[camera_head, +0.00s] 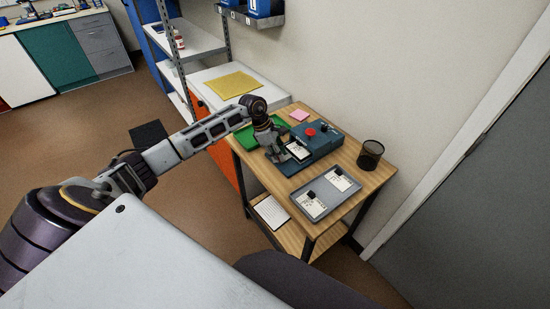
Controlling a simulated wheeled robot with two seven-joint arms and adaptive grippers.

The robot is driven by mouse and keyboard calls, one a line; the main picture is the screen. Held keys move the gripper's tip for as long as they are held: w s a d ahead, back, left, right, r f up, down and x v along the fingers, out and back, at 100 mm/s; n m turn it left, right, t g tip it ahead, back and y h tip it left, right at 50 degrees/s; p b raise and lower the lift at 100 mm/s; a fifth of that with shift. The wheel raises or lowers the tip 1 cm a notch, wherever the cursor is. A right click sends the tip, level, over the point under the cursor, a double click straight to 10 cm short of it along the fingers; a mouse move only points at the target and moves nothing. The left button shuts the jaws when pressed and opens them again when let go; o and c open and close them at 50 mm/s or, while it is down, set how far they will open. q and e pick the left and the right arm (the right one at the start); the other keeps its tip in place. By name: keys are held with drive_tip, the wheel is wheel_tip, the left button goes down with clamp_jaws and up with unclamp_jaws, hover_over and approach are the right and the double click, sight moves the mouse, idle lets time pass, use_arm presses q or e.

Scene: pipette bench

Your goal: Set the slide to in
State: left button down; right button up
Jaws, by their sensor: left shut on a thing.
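A blue-teal device (322,142) with a red knob on top stands on the wooden table. A slide with a white top (299,150) shows at its left front side, next to my gripper. My left gripper (284,155) reaches in from the left, low at that side of the device. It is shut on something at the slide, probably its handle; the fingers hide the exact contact. How far the slide stands out of the device is too small to tell. My right gripper is not in view.
A grey tray (318,210) with two white cards and black pieces lies at the table's front. A black mesh cup (370,154) stands at the right. A green tray (247,138) lies behind my gripper, and a pink pad (299,116) at the back. A wall borders the right.

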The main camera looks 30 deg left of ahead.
sight(291, 156)
use_arm(q)
drive_tip(key=shift+w+d+f+b, duration=0.1)
drive_tip(key=shift+w+d+b, duration=0.25)
drive_tip(key=shift+w, duration=0.4)
drive_tip(key=shift+w+d+b, duration=0.15)
drive_tip(key=shift+w+b, duration=0.2)
drive_tip(key=shift+w, duration=0.2)
drive_tip(key=shift+w+d+b, duration=0.2)
drive_tip(key=shift+w+b, duration=0.25)
drive_tip(key=shift+w, duration=0.2)
drive_tip(key=shift+w+d, duration=0.1)
drive_tip(key=shift+w, duration=0.1)
drive_tip(key=shift+r, duration=0.2)
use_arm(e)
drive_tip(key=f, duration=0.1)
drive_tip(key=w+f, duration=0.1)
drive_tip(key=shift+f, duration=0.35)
